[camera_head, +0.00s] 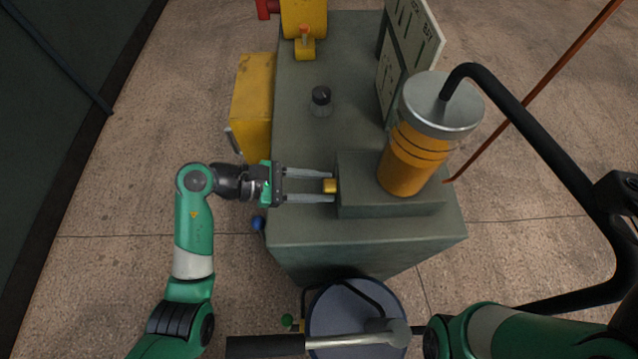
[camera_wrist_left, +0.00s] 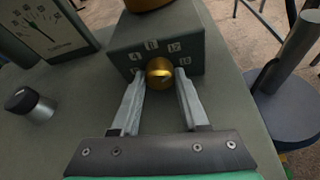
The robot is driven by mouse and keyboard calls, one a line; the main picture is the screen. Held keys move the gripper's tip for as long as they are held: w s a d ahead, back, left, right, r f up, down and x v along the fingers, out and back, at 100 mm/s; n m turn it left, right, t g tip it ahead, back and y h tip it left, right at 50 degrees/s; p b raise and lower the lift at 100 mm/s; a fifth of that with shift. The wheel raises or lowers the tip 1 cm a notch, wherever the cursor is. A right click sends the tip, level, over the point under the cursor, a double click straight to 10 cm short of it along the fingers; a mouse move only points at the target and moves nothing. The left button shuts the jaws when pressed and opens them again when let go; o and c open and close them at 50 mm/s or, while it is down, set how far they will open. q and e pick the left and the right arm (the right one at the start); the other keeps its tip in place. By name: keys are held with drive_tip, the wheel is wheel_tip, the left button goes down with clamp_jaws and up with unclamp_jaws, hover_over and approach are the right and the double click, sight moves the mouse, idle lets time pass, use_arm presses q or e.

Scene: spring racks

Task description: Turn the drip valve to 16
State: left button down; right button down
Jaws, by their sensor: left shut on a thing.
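The drip valve is a small brass knob (camera_head: 330,186) on the left face of a grey block (camera_head: 390,207) that carries an amber oil cup (camera_head: 408,158) with a metal lid. In the left wrist view the knob (camera_wrist_left: 160,72) sits below an arc of number plates; 4 and 12 are legible, and others are small or partly covered. A line crosses the knob's face, but I cannot tell which number it points to. My left gripper (camera_head: 331,186) is shut on the knob, one finger on each side. My right gripper is not in view; a green arm link shows at bottom right.
A dark-capped jar (camera_head: 321,100) stands on the grey bench top (camera_head: 300,145). A gauge panel (camera_head: 405,60) rises behind the oil cup. A yellow box (camera_head: 253,105) hangs on the bench's left side. A round stool (camera_head: 345,300) stands at the front.

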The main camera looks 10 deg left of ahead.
use_arm(q)
drive_tip(key=shift+s+m+t+b, duration=0.1)
drive_tip(key=shift+m+t+b, duration=1.05)
drive_tip(key=shift+m, duration=0.45)
drive_tip(key=shift+c, duration=2.1)
unclamp_jaws()
drive_tip(key=p+v, duration=0.4)
drive_tip(key=v, duration=0.7)
drive_tip(key=shift+s+a, duration=0.15)
drive_tip(key=shift+a, duration=0.1)
